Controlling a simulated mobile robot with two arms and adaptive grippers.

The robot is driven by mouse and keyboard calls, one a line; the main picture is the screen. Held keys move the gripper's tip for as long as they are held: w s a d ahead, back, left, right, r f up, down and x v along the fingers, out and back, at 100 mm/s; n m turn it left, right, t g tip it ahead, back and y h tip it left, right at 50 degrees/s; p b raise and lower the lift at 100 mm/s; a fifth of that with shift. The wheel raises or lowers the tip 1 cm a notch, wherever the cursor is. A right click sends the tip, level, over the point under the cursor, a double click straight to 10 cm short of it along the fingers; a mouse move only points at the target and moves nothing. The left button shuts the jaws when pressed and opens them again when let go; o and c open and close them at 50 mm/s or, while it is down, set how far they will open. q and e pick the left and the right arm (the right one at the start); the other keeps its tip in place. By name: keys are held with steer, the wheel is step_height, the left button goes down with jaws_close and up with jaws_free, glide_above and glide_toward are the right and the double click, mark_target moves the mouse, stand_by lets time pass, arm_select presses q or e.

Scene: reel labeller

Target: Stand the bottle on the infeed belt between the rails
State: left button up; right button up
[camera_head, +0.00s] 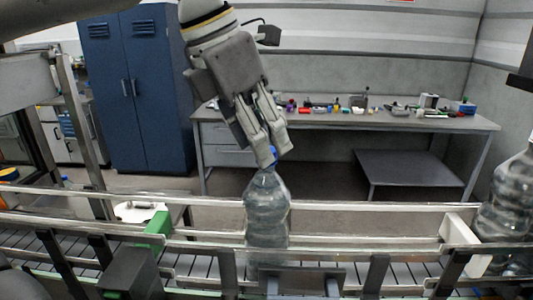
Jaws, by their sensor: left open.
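A clear plastic bottle (267,215) with a blue cap stands upright on the infeed belt (200,268), between the front and back rails (360,206). My left gripper (275,150) comes down from above. Its fingers are open at the bottle's cap and partly hide it. I cannot tell whether they touch the cap. The bottle's base is partly hidden by the front rail and a bracket. My right gripper is not in view.
Another large clear bottle (507,205) stands at the right edge, near a white block (459,240) at the rails. A green block (158,229) sits at the rails on the left. Behind are a cluttered workbench (440,122) and a blue cabinet (135,90).

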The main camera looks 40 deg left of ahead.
arm_select(q)
steer(key=v, duration=0.8)
steer(key=shift+r, duration=0.2)
stand_by(2.1)
